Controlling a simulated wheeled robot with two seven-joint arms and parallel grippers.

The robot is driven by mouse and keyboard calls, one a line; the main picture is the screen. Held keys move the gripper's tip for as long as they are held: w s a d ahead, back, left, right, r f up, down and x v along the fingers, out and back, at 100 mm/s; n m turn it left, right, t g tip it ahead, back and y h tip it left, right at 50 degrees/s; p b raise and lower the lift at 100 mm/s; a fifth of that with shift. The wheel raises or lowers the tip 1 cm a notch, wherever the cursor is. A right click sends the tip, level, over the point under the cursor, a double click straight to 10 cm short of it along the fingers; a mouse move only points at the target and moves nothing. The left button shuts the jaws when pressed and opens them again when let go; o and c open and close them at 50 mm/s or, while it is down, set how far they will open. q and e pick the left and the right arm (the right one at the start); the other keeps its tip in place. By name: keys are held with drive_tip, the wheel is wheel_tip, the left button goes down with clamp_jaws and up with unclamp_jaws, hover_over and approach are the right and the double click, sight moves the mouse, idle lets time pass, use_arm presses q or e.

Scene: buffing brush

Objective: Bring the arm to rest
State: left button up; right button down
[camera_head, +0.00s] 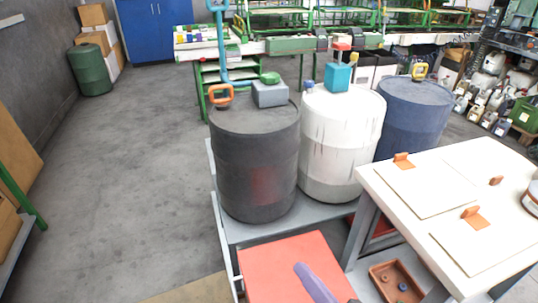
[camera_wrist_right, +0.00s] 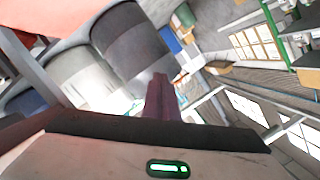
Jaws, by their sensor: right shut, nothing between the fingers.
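My right gripper (camera_head: 302,268) comes in from the bottom edge of the head view, its purple fingers over the red-topped surface (camera_head: 272,264). In the right wrist view its fingers (camera_wrist_right: 159,82) are together, with nothing held between them. My left gripper is in neither view. No brush can be made out for certain.
A dark drum (camera_head: 255,150), a white drum (camera_head: 335,140) and a blue drum (camera_head: 415,110) stand on a grey platform beyond the red surface. A white table (camera_head: 405,222) with flat panels is at right, a brown tray (camera_head: 373,271) below it.

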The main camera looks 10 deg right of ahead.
drive_tip(key=s+d+f+n+g+h, duration=0.1)
drive_tip(key=s+d+f+n+g, duration=0.1)
drive_tip(key=s+f, duration=0.4)
drive_tip(key=s+d+f+n+g+h, duration=0.1)
drive_tip(key=s+f+n+g, duration=0.3)
drive_tip(key=f, duration=1)
drive_tip(key=shift+s+d+n+g+h, duration=0.3)
drive_tip(key=shift+s+d+n+h, duration=0.15)
drive_tip(key=shift+s+d, duration=0.35)
